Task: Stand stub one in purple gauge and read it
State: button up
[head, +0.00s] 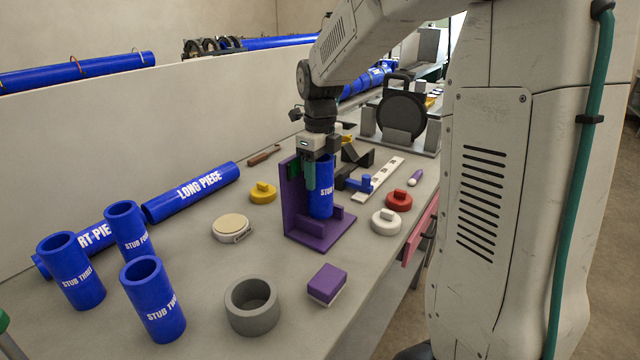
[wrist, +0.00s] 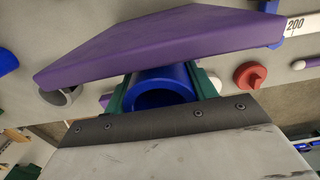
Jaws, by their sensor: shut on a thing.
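The purple gauge (head: 318,233) stands on the bench, with an upright back plate and a flat base. A blue stub (head: 321,192) stands upright at the gauge, beside its back plate; only the start of its label shows, so its number is hidden. My gripper (head: 311,174) comes from above and is shut on the stub's upper wall. In the wrist view the green fingers sit on both sides of the stub's open blue end (wrist: 163,87), close to the purple plate (wrist: 160,45). I cannot tell whether the stub's foot fully touches the base.
Several blue stubs (head: 153,298) stand at the front left, near the long piece (head: 192,191). A grey cup (head: 252,305), a purple block (head: 327,284), a round white-rimmed disc (head: 232,228), and red (head: 398,199) and white (head: 386,221) knobs surround the gauge. A white ruler (head: 379,178) lies behind.

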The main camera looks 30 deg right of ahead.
aim_at(320, 185)
jog(key=shift+f, duration=1.6)
jog(key=o, duration=1.1)
jog(key=shift+f, duration=0.15)
